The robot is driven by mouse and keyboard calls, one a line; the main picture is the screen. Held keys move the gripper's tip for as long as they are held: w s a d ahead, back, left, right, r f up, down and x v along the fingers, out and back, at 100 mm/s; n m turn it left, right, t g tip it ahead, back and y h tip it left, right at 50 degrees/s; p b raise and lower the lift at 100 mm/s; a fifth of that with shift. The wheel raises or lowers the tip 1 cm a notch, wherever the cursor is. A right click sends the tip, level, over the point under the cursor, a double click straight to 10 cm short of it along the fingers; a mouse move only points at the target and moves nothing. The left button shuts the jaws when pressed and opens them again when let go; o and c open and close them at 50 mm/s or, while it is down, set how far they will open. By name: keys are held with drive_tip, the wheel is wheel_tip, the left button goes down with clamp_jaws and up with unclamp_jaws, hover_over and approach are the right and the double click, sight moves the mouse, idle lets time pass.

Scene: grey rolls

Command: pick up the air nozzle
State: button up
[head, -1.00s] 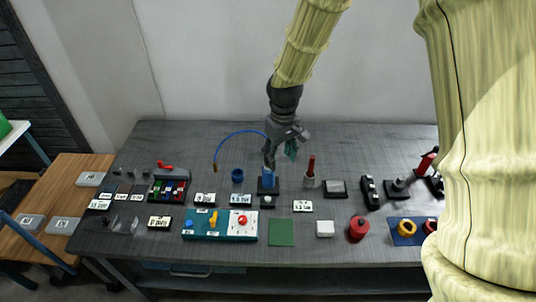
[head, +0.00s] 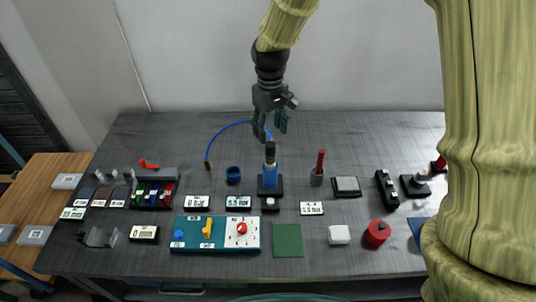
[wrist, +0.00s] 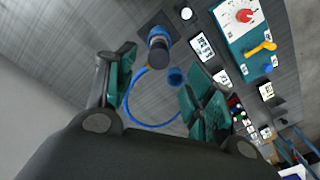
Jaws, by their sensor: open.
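The air nozzle (head: 270,172) is a blue upright piece with a black top, standing in a dark square base on the bench. A blue hose (head: 226,126) arcs behind it to the left. My gripper (head: 270,132) is open and empty, above the nozzle and apart from it in the head view. In the wrist view, the nozzle (wrist: 158,48) shows beyond the gap between my green-padded fingers (wrist: 163,78), nearer the left finger. The hose loop (wrist: 126,100) shows between the fingers; where it joins the nozzle is unclear.
A blue cup (head: 233,174) stands left of the nozzle, and a red-handled tool (head: 319,167) in a grey holder stands right. The bench behind is mostly clear.

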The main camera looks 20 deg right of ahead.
sight(270, 144)
drive_tip(key=shift+s+f+p, duration=0.2)
drive_tip(key=shift+f+p, duration=0.1)
drive_tip(key=shift+f, duration=0.3)
wheel_tip(270, 144, down, 3)
drive_tip(key=shift+w+d+f+p, duration=0.1)
drive_tip(key=shift+w+p, duration=0.05)
drive_tip(key=shift+p, duration=0.2)
drive_tip(key=shift+f, duration=0.7)
drive_tip(key=shift+f+p, duration=1.4)
drive_tip(key=shift+f, duration=1.05)
clamp_jaws()
